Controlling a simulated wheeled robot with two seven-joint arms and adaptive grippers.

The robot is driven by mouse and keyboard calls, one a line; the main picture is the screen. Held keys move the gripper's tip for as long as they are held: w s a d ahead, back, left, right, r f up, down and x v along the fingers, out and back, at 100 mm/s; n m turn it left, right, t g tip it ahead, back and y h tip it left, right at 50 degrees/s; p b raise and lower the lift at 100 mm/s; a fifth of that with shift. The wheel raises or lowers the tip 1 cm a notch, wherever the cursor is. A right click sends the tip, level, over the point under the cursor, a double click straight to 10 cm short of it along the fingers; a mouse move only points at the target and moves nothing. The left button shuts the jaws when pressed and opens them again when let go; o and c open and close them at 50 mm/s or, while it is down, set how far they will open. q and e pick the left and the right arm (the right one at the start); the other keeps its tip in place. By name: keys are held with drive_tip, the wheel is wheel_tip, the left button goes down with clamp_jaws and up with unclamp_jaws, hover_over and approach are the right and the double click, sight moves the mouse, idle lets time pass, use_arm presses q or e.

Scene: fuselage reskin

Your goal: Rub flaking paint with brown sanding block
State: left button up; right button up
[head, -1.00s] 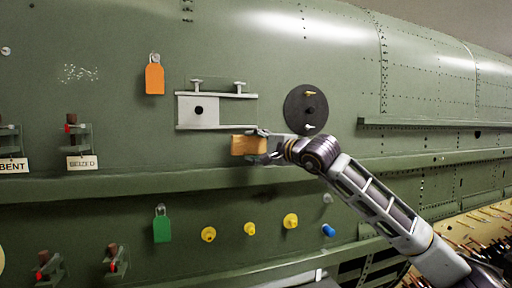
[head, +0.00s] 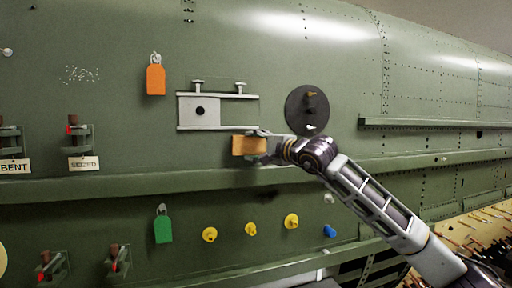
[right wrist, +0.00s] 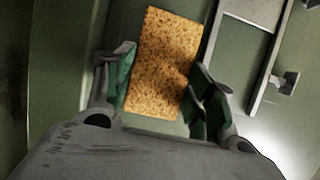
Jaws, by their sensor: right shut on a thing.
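My right gripper (head: 266,145) is shut on the brown sanding block (head: 247,145), in front of the green fuselage skin just below the sliding-plate frame. In the right wrist view the block (right wrist: 164,65) sits between the two fingers (right wrist: 160,95), speckled tan, its far end pointing away from the palm. A patch of pale flaking paint (head: 80,74) is on the skin at the upper left, well left of the block. I cannot tell whether the block touches the skin. My left gripper is not in view.
A white plate in a rail frame (head: 218,97) and a dark round disc (head: 307,109) are close to the right gripper. An orange tag (head: 156,80) hangs between block and flaking patch. Clamps with "BENT" and "SEIZED" labels (head: 83,163) stand lower left. A ledge (head: 150,182) runs below.

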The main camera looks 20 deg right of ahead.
drive_tip(key=shift+w, duration=0.3)
drive_tip(key=shift+d, duration=0.15)
drive_tip(key=shift+d, duration=1.9)
drive_tip(key=shift+w, duration=0.1)
drive_tip(key=shift+a, duration=0.1)
drive_tip(key=shift+a+b, duration=0.8)
drive_tip(key=shift+a, duration=1.15)
